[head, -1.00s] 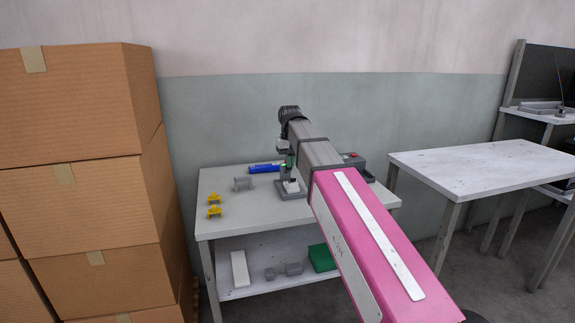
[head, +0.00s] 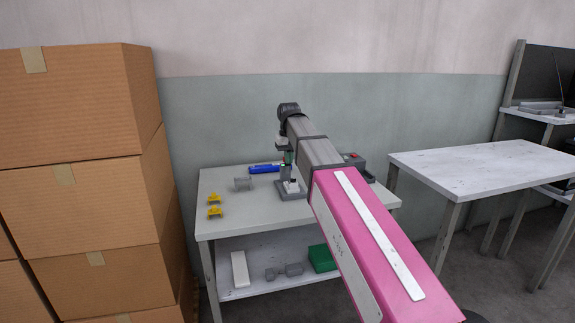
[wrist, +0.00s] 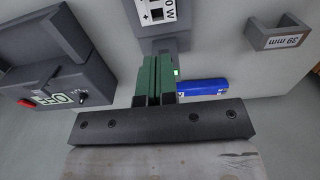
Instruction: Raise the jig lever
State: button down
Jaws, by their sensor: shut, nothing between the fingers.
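The jig is a grey block-like fixture (head: 291,194) on the near table, with a white labelled face. In the wrist view part of its labelled grey body (wrist: 158,14) shows at the top edge. I cannot make out the lever clearly; the fingers and arm cover part of the jig. My gripper (head: 288,158) points down just above the jig. In the wrist view its green fingers (wrist: 156,75) are together, with nothing between them, close to the jig body. I cannot tell whether they touch it.
A grey control box (wrist: 65,80) marked OFF, with a red button, stands on one side. A blue object (wrist: 203,87) and a grey bracket (wrist: 279,33) marked 39 mm lie on the other. Stacked cartons (head: 85,200) stand left.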

jog(key=shift+f, duration=0.7)
jog(key=shift+s+d, duration=0.1)
jog(key=shift+s, duration=0.3)
jog(key=shift+w+r, duration=0.1)
jog(key=shift+w, duration=0.05)
notch_tip(320, 180, up, 7)
dwell(0.6)
jog(key=shift+s, duration=0.2)
